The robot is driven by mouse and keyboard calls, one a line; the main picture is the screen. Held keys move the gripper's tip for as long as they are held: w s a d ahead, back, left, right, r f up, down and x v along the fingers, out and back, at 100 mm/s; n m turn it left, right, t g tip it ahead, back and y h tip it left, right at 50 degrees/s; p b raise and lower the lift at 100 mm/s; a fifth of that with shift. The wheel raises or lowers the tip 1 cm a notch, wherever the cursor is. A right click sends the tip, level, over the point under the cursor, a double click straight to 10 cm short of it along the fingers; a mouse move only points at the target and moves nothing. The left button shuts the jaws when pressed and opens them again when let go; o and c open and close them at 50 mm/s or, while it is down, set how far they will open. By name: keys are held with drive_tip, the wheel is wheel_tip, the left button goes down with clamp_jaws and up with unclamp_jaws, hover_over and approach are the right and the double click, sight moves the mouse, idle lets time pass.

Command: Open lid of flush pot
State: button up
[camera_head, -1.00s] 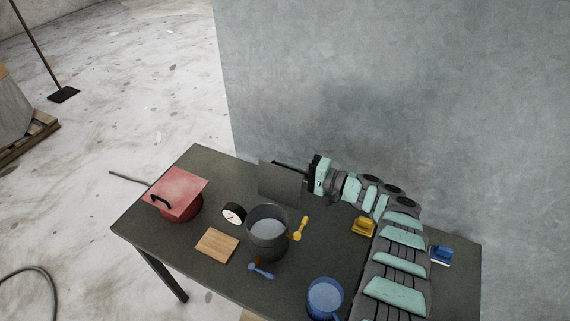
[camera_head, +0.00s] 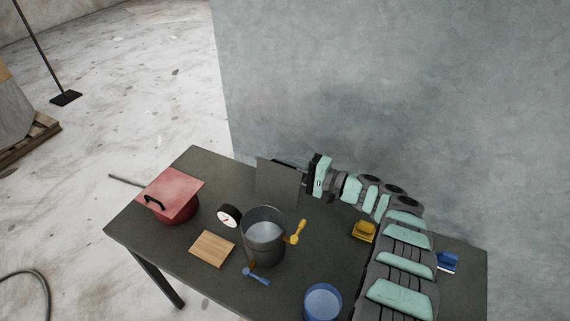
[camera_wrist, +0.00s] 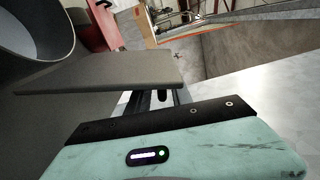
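The grey pot (camera_head: 263,250) stands uncovered in the middle of the table, its pale inside showing. Its rim also shows at the upper left of the wrist view (camera_wrist: 66,42). A flat dark grey square lid (camera_head: 278,182) stands nearly on edge behind the pot, apart from it. In the wrist view the lid (camera_wrist: 100,72) spans the space in front of my gripper (camera_wrist: 168,98). My gripper is at the lid's right side in the head view and appears shut on its dark handle. The fingertips are partly hidden by the lid.
A red pot with a square red lid (camera_head: 172,194) stands at the left. Around the grey pot are a black-rimmed dial (camera_head: 229,216), a wooden board (camera_head: 212,249), a yellow spoon (camera_head: 296,235) and a blue spoon (camera_head: 257,276). A blue pot (camera_head: 322,301) stands in front. A wall rises behind.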

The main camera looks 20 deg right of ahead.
drive_tip(key=shift+o, duration=0.2)
drive_tip(key=shift+r, duration=0.1)
drive_tip(key=shift+s+d, duration=0.3)
drive_tip(key=shift+d, duration=0.1)
drive_tip(key=v, duration=0.9)
drive_tip(key=shift+s+d, duration=0.25)
drive_tip(key=shift+s, duration=0.05)
